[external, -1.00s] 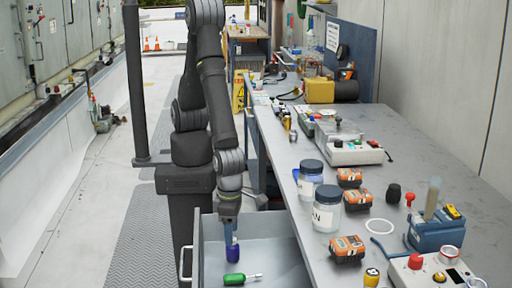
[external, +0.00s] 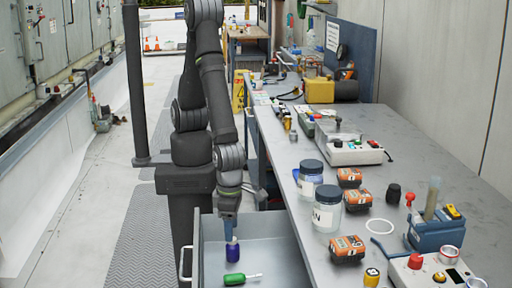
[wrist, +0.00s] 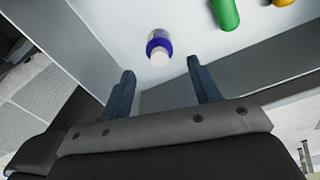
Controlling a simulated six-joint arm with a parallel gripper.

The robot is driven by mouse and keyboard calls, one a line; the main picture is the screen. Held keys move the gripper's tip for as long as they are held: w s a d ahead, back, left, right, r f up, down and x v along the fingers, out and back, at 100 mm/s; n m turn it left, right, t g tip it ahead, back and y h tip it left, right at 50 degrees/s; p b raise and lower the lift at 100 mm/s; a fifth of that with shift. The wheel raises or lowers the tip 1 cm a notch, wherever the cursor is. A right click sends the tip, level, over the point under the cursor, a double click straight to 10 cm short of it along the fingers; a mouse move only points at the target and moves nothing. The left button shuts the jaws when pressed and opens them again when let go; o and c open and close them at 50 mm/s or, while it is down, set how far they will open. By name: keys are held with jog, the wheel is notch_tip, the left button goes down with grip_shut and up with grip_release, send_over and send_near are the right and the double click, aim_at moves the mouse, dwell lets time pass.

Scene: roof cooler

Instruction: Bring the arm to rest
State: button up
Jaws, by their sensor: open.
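My gripper (external: 231,228) points down over the open drawer (external: 276,243), with its blue fingers apart. In the wrist view my gripper (wrist: 164,80) is empty between the two fingers. A dark blue bottle (external: 233,252) with a white cap stands in the drawer just below the fingertips. In the wrist view the blue bottle (wrist: 160,42) shows beyond the fingers, apart from them. A green-handled tool (external: 235,280) lies in the drawer near its front. Its green handle (wrist: 226,14) and part of a yellow object (wrist: 284,2) also show at the top of the wrist view.
The grey workbench (external: 405,170) stands right of the drawer, with two lidded jars (external: 327,210), orange-black boxes (external: 347,249) and a blue device (external: 431,232) on it. A dark post (external: 135,80) stands left of my arm. The walkway at left is mostly clear.

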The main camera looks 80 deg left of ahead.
notch_tip(320, 180, up, 23)
jog(key=w+a+r+n, duration=0.1)
jog(key=w+a+n, duration=0.1)
jog(key=w, duration=0.6)
jog(key=shift+a+n, duration=0.3)
jog(key=shift+a, duration=0.25)
